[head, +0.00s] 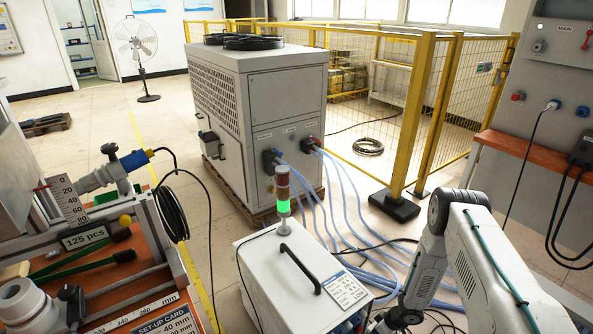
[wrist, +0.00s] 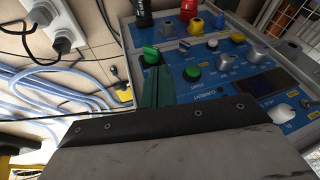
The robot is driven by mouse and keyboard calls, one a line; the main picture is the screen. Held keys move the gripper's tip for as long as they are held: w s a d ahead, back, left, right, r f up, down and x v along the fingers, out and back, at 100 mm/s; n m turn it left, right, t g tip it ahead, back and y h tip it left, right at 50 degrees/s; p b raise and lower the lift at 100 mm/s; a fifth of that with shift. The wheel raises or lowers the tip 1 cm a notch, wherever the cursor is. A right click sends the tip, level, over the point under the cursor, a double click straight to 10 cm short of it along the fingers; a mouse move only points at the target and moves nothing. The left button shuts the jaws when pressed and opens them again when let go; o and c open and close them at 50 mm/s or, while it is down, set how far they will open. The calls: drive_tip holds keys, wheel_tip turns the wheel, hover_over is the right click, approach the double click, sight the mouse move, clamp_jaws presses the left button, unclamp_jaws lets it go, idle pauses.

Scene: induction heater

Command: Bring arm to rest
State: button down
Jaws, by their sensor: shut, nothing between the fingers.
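My gripper (wrist: 155,86) shows in the wrist view as a dark bolted body with narrow green fingers, shut and empty. It is over or close in front of a blue control panel (wrist: 205,72) with knobs and coloured buttons; I cannot tell whether it touches. In the head view my arm (head: 445,262) is bent at the lower right, and its gripper end is hidden at the bottom edge.
A white box with a black handle (head: 300,268) and a lit green signal tower (head: 283,190) stands beside my arm. Blue hoses (head: 335,220) run to a grey cabinet (head: 262,120). A cluttered bench (head: 150,275) is left; a yellow fence (head: 415,110) stands behind.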

drive_tip(key=s+d+f+h, duration=0.1)
drive_tip(key=s+d+h, duration=0.1)
drive_tip(key=s+d, duration=0.1)
drive_tip(key=w+d+r+m+g+h, duration=0.1)
drive_tip(key=d+r+h, duration=0.1)
drive_tip(key=d+r, duration=0.3)
drive_tip(key=d+r+m+g+h, duration=0.1)
drive_tip(key=d+r+h, duration=0.1)
drive_tip(key=r, duration=0.5)
wheel_tip(320, 180, up, 27)
drive_tip(key=s+d+m+g+h, duration=0.1)
drive_tip(key=s+m+g+h, duration=0.1)
drive_tip(key=s+m, duration=0.15)
drive_tip(key=s+a+r+t+y, duration=0.1)
drive_tip(key=s+a+r, duration=0.4)
drive_tip(key=s+r, duration=0.3)
drive_tip(key=s+a+r+m+t+y, duration=0.1)
drive_tip(key=s+a+r, duration=0.4)
drive_tip(key=r, duration=1)
drive_tip(key=s+a+r+m+t+y, duration=0.1)
drive_tip(key=s+a+r+t, duration=0.1)
drive_tip(key=s+a+r, duration=0.4)
drive_tip(key=s+r, duration=0.4)
drive_tip(key=r, duration=0.1)
drive_tip(key=shift+s+r, duration=0.15)
drive_tip(key=shift+s, duration=0.25)
drive_tip(key=shift+m, duration=0.25)
